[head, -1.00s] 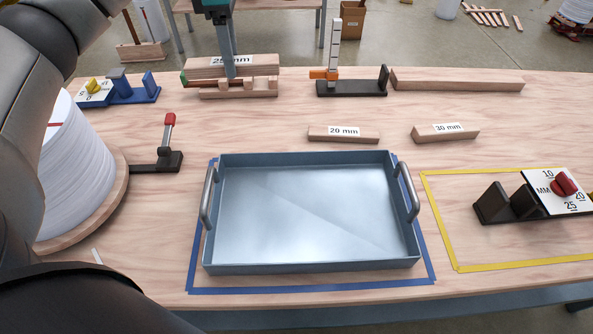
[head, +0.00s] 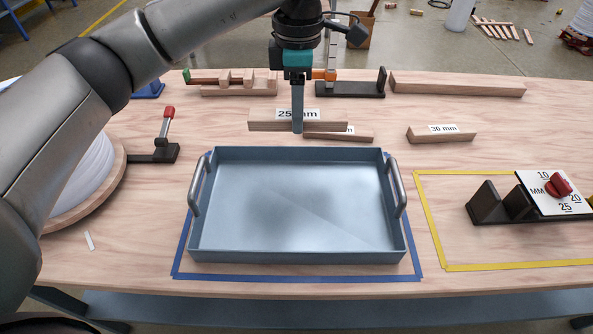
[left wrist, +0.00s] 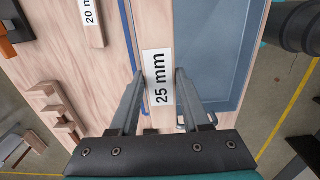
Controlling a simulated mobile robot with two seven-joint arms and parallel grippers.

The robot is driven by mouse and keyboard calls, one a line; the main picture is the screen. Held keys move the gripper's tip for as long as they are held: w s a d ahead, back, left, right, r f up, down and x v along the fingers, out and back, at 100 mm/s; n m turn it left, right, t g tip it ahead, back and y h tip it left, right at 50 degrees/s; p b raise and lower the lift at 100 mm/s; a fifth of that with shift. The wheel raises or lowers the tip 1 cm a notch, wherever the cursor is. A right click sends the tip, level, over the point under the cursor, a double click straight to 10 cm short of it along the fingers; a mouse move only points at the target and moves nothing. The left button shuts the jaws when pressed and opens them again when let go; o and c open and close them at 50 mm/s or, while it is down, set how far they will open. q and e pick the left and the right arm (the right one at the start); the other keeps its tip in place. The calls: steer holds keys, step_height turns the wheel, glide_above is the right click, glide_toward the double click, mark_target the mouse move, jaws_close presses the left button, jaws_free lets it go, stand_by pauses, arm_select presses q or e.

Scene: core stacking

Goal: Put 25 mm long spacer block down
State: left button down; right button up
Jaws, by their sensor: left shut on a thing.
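My left gripper (head: 297,128) is shut on the 25 mm spacer block (head: 265,121), a long wooden block with a white label. In the head view the block lies level behind the tray's far edge and partly covers the 20 mm block (head: 352,137); it looks raised, but its height is hard to tell. In the left wrist view the 25 mm block (left wrist: 158,112) runs between the two fingers (left wrist: 158,76), its label facing up. The blue-grey tray (head: 295,257) is empty. My right gripper is not in view.
The 30 mm block (head: 441,135) lies to the right. A slotted wooden rack (head: 238,90) and a long wooden bar (head: 457,84) stand at the back. A red-tipped clamp (head: 166,140) is left of the tray. The yellow-taped area (head: 425,210) holds a black fixture with a dial (head: 558,186).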

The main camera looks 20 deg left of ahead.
arm_select(q)
steer(key=b, duration=0.2)
glide_above(297, 175)
step_height(297, 175, down, 9)
steer(key=shift+f, duration=0.15)
steer(key=shift+f+b, duration=0.6)
steer(key=shift+f, duration=1.55)
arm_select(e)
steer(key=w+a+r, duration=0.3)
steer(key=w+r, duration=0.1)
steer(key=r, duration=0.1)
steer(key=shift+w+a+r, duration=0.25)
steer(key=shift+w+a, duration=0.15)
arm_select(q)
steer(key=shift+f, duration=0.1)
steer(key=c, duration=0.8)
jaws_free()
steer(key=shift+f, duration=0.1)
steer(key=shift+c, duration=0.2)
steer(key=shift+o, duration=0.9)
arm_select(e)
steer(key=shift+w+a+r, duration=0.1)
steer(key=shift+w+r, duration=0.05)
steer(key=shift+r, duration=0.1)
